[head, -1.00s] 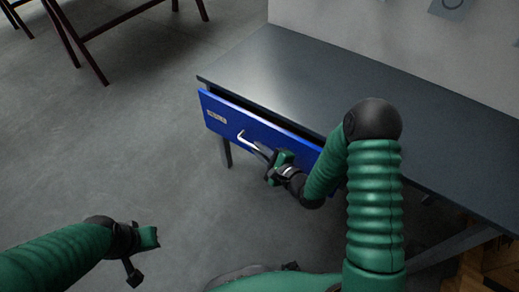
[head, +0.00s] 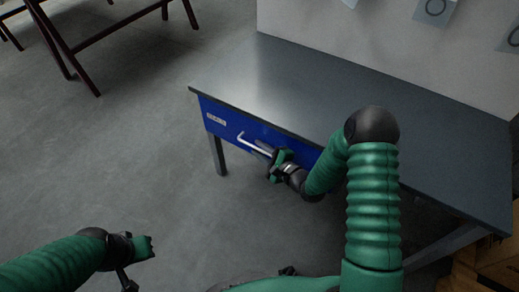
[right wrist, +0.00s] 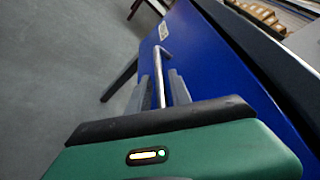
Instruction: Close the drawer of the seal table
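The seal table (head: 300,85) has a dark grey top. Its blue drawer (head: 228,126) has a white label and a silver bar handle (head: 248,143). In the right wrist view the handle (right wrist: 159,70) runs between the two fingers (right wrist: 163,92), which lie close on both sides. My left gripper (head: 138,264) is open and empty, low at the left, away from the table.
A grey table leg (head: 217,155) stands below the drawer's left end. A dark red frame stand (head: 75,50) is at the back left. A pale wall panel (head: 330,35) rises behind the table. Wooden crates (head: 485,262) are at the lower right. The floor at left is clear.

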